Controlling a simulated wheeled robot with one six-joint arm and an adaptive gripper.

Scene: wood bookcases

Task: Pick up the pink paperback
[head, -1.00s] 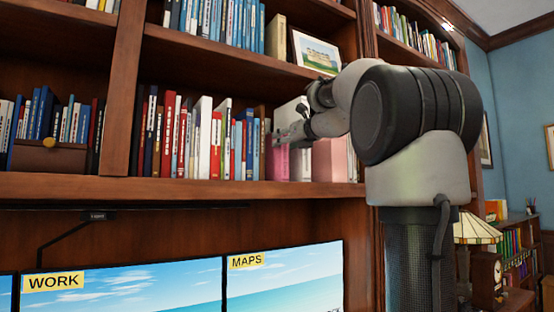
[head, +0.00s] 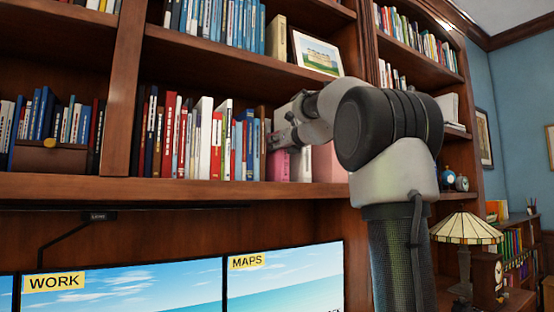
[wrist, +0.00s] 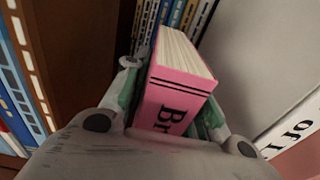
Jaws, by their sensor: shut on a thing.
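The pink paperback (wrist: 172,105) stands between my gripper's fingers in the wrist view, with its cream page edges up and black letters "Br" on its spine. In the head view the pink paperback (head: 278,167) is on the middle shelf, its upper part hidden by my gripper (head: 274,143). In the wrist view my gripper (wrist: 170,88) has one finger on each side of the book and is shut on it. I cannot tell whether the book is clear of the shelf board.
A white volume (head: 301,165) and a larger pink item (head: 327,163) stand just right of the paperback. A row of books (head: 205,140) stands to its left. A framed picture (head: 316,53) is on the shelf above. Monitors (head: 285,278) are below.

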